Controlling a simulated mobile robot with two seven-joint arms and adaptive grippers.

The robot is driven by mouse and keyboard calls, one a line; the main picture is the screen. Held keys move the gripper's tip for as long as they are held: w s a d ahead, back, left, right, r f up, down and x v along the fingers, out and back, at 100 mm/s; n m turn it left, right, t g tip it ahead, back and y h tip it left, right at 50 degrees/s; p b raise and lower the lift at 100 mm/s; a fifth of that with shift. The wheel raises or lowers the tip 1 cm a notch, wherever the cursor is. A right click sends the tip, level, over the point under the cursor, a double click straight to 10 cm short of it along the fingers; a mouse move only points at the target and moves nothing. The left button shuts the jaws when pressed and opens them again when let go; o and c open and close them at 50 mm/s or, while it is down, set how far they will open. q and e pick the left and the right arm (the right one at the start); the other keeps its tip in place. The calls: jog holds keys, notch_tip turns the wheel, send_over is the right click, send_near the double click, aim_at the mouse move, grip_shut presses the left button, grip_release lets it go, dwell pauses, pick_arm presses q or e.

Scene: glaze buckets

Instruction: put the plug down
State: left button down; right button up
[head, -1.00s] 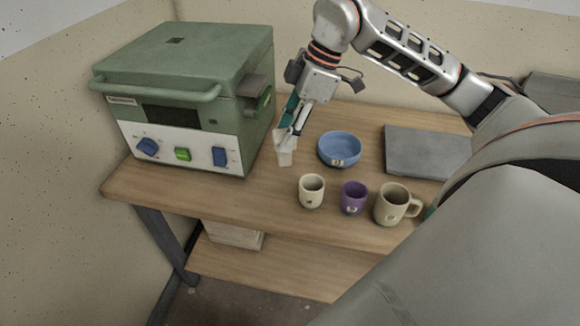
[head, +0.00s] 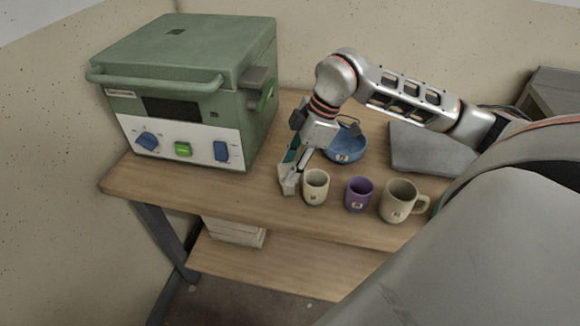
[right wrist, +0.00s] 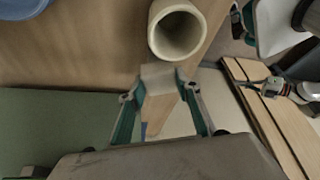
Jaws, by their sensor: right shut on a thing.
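The plug, a small pale cream piece (head: 288,187), is held in my right gripper (head: 290,176), just left of the cream cup (head: 315,187) near the table's front edge. In the right wrist view the plug (right wrist: 158,77) sits between the two teal fingertips (right wrist: 159,92), which are shut on it, close to the cup's rim (right wrist: 178,30). I cannot tell whether the plug touches the table. What looks like my left gripper (right wrist: 268,86) shows small at the right of the wrist view; its jaws are unclear.
A green kiln (head: 190,55) stands at the left of the wooden table (head: 180,185). A purple cup (head: 358,194) and a cream mug (head: 398,201) stand to the right. A blue bowl (head: 345,150) and grey slab (head: 425,150) are behind. The table's front left is clear.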

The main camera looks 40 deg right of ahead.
jog(key=o, duration=1.1)
jog(key=shift+f, duration=0.1)
jog(key=shift+o, duration=0.2)
jog(key=shift+d+r, duration=0.1)
jog(key=shift+r, duration=0.25)
jog(key=p+v, duration=0.1)
jog(key=v, duration=1)
jog(key=shift+r, duration=0.3)
jog(key=shift+s+d, duration=0.1)
